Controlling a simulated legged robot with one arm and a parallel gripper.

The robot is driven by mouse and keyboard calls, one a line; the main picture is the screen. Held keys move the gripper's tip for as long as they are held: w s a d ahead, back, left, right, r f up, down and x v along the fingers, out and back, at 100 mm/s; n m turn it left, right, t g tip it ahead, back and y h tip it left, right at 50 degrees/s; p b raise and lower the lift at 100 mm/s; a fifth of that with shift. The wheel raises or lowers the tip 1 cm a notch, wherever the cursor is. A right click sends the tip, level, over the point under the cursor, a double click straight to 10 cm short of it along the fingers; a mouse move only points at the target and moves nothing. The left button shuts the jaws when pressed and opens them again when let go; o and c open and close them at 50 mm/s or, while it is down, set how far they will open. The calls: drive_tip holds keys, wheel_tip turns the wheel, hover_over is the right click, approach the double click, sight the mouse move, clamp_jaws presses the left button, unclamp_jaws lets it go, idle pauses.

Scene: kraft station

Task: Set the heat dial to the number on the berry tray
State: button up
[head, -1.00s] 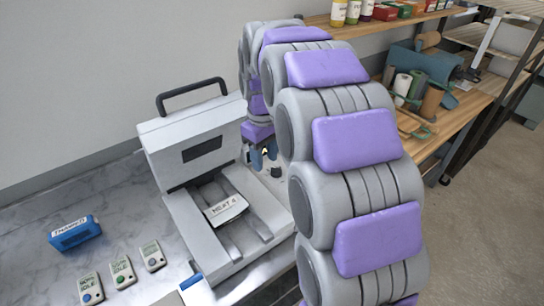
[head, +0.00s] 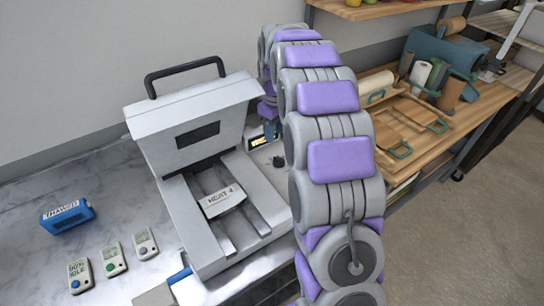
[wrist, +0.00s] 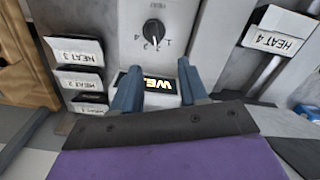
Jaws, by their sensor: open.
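The dark heat dial (wrist: 153,29) sits on a pale panel in the wrist view, with small numbers around its lower side; its exact setting is too small to tell. It is a dark knob (head: 278,161) on the machine's right side in the head view. My gripper (wrist: 160,68) is open and empty, its blue fingers on either side of a lit display (wrist: 158,85) and apart from the dial. A white card reading HEAT 4 (head: 222,200) lies in the machine's bed, also in the wrist view (wrist: 272,41). I cannot identify a berry tray.
The white machine (head: 190,115) stands on a marble counter. Cards marked HEAT 3 (wrist: 75,52) and others lie beside the display. A blue THAWED block (head: 67,216) and several small handheld units (head: 113,259) are at left. A wooden bench (head: 400,125) is at right.

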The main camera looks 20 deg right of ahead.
drive_tip(key=b, duration=0.1)
hover_over(278, 157)
drive_tip(key=d, duration=0.2)
wheel_tip(278, 157, down, 6)
drive_tip(key=shift+d+r, duration=0.1)
drive_tip(key=shift+d, duration=0.05)
drive_tip(key=a+f+b, duration=0.1)
drive_tip(key=a+f, duration=0.3)
drive_tip(key=shift+a+f, duration=0.2)
drive_tip(key=shift+d+f, duration=0.15)
drive_tip(key=shift+d, duration=0.2)
drive_tip(key=shift+o, duration=0.4)
drive_tip(key=d, duration=0.2)
drive_tip(key=shift+d+f, duration=0.1)
drive_tip(key=shift+d, duration=0.25)
drive_tip(key=shift+c, duration=0.7)
drive_tip(key=shift+a, duration=1.1)
drive_tip(key=c, duration=0.5)
drive_tip(key=shift+w+d, duration=0.1)
drive_tip(key=shift+d, duration=0.1)
clamp_jaws()
drive_tip(key=shift+d, duration=0.25)
